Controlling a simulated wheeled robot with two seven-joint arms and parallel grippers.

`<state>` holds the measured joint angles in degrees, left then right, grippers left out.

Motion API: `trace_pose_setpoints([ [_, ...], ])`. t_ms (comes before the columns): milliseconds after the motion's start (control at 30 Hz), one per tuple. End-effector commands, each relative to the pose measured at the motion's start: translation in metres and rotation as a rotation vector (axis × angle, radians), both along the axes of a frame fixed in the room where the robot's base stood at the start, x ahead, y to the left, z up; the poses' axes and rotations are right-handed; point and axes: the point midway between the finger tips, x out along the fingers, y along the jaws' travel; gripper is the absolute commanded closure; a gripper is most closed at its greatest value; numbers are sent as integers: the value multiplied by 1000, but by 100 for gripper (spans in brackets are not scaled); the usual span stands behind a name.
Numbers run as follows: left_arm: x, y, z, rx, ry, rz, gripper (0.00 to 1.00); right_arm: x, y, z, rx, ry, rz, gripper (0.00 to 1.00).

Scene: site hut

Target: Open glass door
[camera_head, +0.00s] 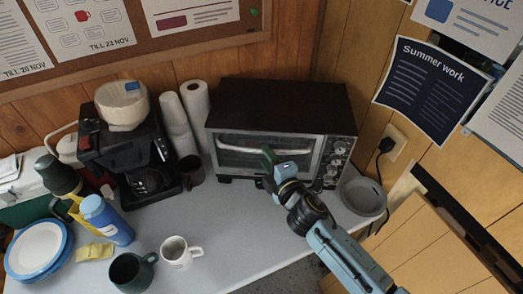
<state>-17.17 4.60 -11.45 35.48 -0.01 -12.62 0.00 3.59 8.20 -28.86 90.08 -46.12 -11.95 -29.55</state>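The glass door (238,159) is the front of a black and silver toaster oven (280,105) at the back of the table. The door looks closed, with a pale bar handle (235,149) across its upper part. My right gripper (264,168) is in front of the door's right half, with its fingers toward the handle. The fingers look apart, with nothing seen between them. The upper finger overlaps the handle in the picture; I cannot tell whether it touches. The gripper and wrist hide part of the door's lower right. My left gripper is not in view.
Control knobs (338,149) line the oven's right side. A grey round dish (363,196) sits right of my arm. A white mug (181,254) stands nearer.

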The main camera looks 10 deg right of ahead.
Motion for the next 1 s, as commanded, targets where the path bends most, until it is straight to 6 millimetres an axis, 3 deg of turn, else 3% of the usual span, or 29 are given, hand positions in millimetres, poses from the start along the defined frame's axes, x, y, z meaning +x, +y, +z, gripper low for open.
trace_pose_setpoints([
  [100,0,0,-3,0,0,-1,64,19,7,-3,1,0,-1,64],
  [300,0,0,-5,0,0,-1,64,36,12,-5,2,1,0,64],
  [667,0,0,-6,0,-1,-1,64,40,14,-6,1,2,-1,64],
  [933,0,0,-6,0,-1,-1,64,40,13,-6,1,2,-1,98],
  [1000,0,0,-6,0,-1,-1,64,40,13,-6,1,2,-1,100],
])
